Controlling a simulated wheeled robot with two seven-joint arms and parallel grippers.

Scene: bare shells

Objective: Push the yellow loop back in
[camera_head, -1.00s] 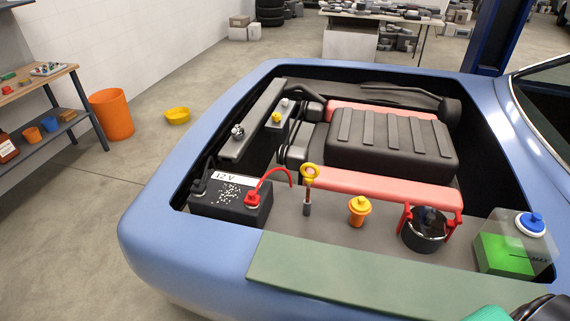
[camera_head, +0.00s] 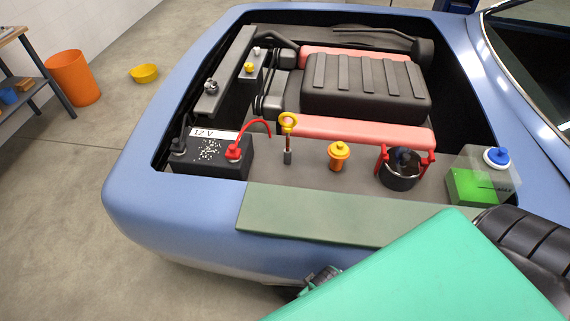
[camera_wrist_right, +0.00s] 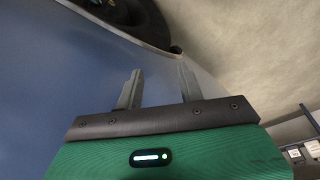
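The yellow loop (camera_head: 288,121) is the ring handle of a dipstick standing in the engine bay, right of the black 12 V battery (camera_head: 212,160). It stands above a short dark tube (camera_head: 287,157), with a length of thin stick showing between them. My right gripper (camera_wrist_right: 159,70) is open and empty in the right wrist view, its two grey fingers apart, facing blue car bodywork and the floor. In the head view my green right arm covers the lower right, well in front of the loop. My left gripper is not in view.
An orange-yellow cap (camera_head: 339,156), a dark cup with red clips (camera_head: 400,168) and a green-filled reservoir with blue cap (camera_head: 472,187) stand right of the loop. A red cable (camera_head: 257,124) arches close on its left. A grey-green front panel (camera_head: 310,213) lies nearer.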

